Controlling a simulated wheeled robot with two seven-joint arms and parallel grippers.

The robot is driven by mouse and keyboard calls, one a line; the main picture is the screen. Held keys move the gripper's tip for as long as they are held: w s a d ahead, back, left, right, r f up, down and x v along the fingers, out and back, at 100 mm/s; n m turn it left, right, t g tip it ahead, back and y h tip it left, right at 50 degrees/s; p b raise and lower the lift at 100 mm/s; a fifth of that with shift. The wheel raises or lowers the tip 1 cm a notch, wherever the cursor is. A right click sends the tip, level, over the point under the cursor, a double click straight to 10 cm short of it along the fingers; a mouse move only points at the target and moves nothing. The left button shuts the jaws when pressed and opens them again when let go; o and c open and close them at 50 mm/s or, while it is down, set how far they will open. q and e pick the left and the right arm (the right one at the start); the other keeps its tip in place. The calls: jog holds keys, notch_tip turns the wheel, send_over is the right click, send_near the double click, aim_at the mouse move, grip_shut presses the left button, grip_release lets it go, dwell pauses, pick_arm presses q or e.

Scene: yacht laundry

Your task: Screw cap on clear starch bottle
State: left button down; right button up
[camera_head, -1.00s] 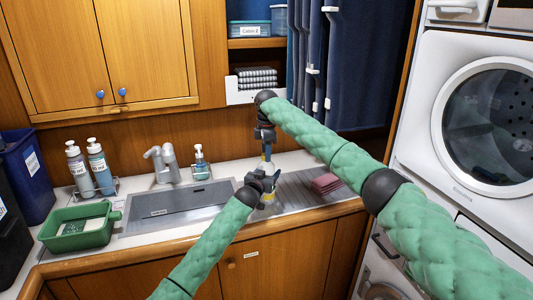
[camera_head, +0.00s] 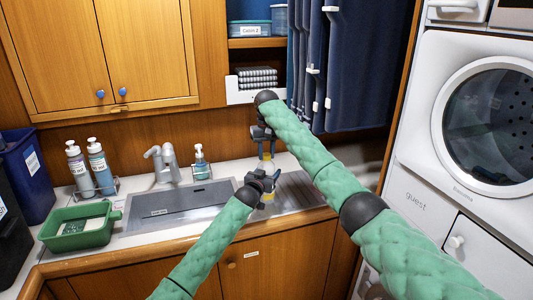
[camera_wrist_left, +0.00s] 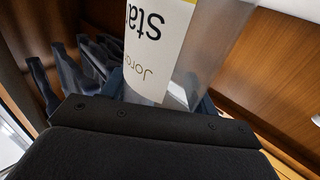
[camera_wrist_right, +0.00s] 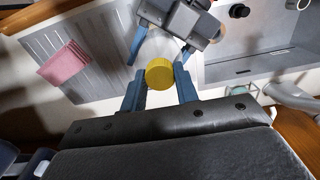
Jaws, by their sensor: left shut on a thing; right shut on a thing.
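The clear starch bottle (camera_wrist_left: 205,45) fills the upper middle of the left wrist view, its white label reading upside down there. My left gripper (camera_head: 268,181) is shut on the bottle over the counter by the sink. My right gripper (camera_head: 266,157) is just above it, pointing down, shut on the yellow cap (camera_wrist_right: 160,73). In the right wrist view the cap sits between the blue fingertips, over the bottle's mouth. The cap hides the bottle neck, so I cannot tell whether the threads are engaged.
The steel sink (camera_head: 175,208) lies left of the grippers, with a tap (camera_head: 163,165) and soap bottle (camera_head: 200,163) behind. A green tub (camera_head: 78,228) stands at the left. A pink cloth (camera_wrist_right: 64,65) lies on the drainboard (camera_wrist_right: 105,50). A washer (camera_head: 480,110) stands right.

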jog(key=o, duration=1.1)
jog(key=shift+r, duration=0.1)
jog(key=shift+r, duration=2.15)
jog(key=shift+c, duration=0.3)
